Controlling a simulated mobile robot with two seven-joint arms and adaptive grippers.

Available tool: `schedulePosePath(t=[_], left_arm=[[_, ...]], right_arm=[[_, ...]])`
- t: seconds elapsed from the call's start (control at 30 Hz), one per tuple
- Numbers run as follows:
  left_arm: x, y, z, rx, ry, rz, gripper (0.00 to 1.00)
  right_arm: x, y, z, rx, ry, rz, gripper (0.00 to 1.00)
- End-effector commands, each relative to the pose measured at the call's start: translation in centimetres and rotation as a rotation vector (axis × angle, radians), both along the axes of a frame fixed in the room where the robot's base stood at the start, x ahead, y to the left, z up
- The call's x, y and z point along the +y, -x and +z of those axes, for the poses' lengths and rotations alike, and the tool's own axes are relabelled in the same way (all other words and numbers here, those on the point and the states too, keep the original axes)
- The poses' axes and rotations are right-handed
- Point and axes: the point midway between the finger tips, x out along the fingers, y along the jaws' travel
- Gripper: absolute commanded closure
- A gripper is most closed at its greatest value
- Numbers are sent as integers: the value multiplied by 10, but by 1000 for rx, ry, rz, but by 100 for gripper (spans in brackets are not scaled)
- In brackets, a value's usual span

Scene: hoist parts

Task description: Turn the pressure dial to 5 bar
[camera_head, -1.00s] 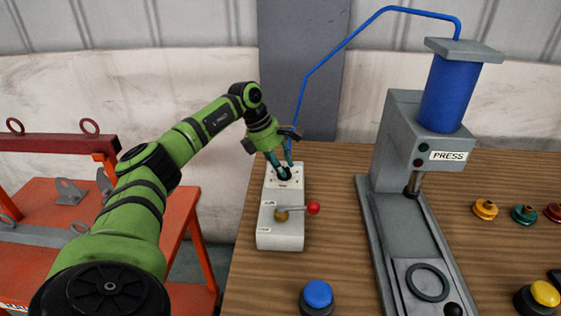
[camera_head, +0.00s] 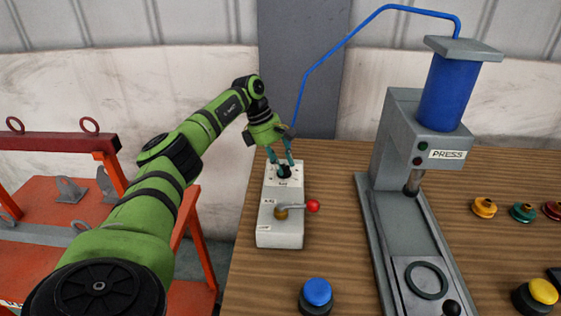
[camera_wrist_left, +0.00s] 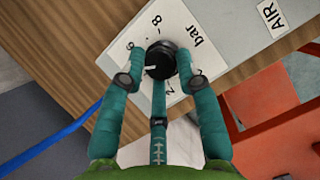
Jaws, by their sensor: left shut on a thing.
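The black pressure dial (camera_head: 284,173) sits at the far end of the pale control box (camera_head: 282,238). In the left wrist view the dial (camera_wrist_left: 161,58) is round, with a white pointer mark facing left. The figures 8 and 6 and the word bar show around it; a 2 shows below it, and the lower left of the scale is hidden by a finger. My left gripper (camera_head: 280,163) is shut on the dial from above, its teal fingers on either side of it. My right gripper is not in view.
A lever with a red knob (camera_head: 313,206) stands on the near part of the box. A blue button (camera_head: 317,292) is in front. The grey press (camera_head: 400,140) stands to the right. A blue hose (camera_head: 330,52) runs behind my left gripper. An orange stand (camera_head: 100,195) is at left.

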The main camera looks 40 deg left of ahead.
Motion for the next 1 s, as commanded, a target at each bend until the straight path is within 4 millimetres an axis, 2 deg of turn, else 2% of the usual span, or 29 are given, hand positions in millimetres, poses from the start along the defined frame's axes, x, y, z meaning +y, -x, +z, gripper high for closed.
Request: schedulePosePath(t=[0.03, 0.1, 0.13, 0.17, 0.77, 0.87, 1.0], left_arm=[[-4, 3, -7, 19, 3, -10, 100], [-4, 3, -7, 20, 3, -10, 100], [-4, 3, -7, 21, 3, -10, 55], [-4, 3, -7, 21, 3, -10, 45], [0, 2, 0, 9, 0, -1, 45], [4, 3, 10, 6, 0, 0, 45], [14, 7, 36, 5, 0, 1, 45]], right_arm=[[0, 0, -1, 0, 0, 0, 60], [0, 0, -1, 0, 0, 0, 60], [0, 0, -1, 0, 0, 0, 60], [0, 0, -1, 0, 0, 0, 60], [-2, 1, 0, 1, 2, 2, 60], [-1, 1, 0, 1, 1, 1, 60], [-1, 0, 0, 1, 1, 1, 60]])
